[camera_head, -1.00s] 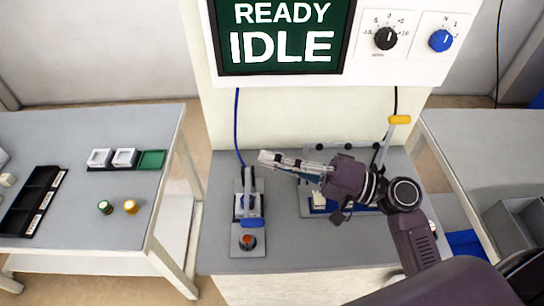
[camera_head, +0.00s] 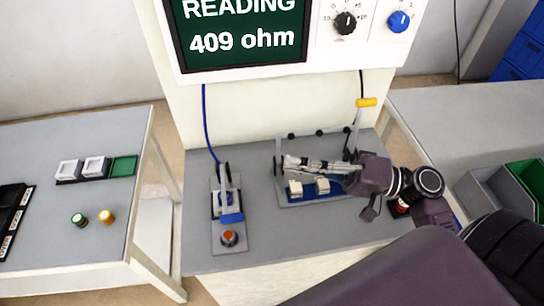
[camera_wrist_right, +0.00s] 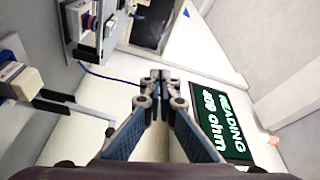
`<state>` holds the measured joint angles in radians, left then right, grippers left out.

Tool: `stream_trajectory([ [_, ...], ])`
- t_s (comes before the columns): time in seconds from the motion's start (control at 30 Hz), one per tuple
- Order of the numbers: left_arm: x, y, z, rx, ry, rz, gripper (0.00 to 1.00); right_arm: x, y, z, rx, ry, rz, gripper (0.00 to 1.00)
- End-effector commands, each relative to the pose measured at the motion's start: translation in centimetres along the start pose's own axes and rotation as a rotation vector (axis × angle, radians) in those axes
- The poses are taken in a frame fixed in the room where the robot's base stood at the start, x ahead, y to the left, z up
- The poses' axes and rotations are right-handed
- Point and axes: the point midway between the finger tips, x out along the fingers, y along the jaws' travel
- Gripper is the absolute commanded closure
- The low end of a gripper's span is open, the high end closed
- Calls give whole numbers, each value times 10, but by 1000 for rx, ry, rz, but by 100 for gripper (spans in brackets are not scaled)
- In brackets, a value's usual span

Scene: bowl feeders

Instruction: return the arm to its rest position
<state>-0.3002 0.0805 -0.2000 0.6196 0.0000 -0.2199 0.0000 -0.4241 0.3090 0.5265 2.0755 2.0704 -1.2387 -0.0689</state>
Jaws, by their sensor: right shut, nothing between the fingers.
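My right arm comes in from the lower right of the head view. Its gripper (camera_head: 288,163) is shut and empty, above the right-hand fixture (camera_head: 330,200) on the grey bench, with its fingers pointing left. In the right wrist view, the same gripper's fingertips (camera_wrist_right: 160,78) are together with nothing between them. My left gripper is not in view.
The tester screen (camera_head: 240,38) reads "READING 409 ohm"; it also shows in the wrist view (camera_wrist_right: 217,125). Side tables flank the bench.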

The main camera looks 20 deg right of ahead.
Motion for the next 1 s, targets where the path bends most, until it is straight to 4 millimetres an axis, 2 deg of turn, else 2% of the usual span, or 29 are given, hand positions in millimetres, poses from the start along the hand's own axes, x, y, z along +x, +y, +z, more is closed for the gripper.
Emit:
stream_trajectory([
  [0.2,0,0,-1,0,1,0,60,-14,0,0,-1,0,0,100],
  [0.73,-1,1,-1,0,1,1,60,-14,-2,0,-1,0,-1,100],
  [0.83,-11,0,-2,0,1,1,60,-13,-12,-3,-1,0,-1,100],
  [1.0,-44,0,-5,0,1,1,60,-10,-43,-12,-1,0,-1,100],
])
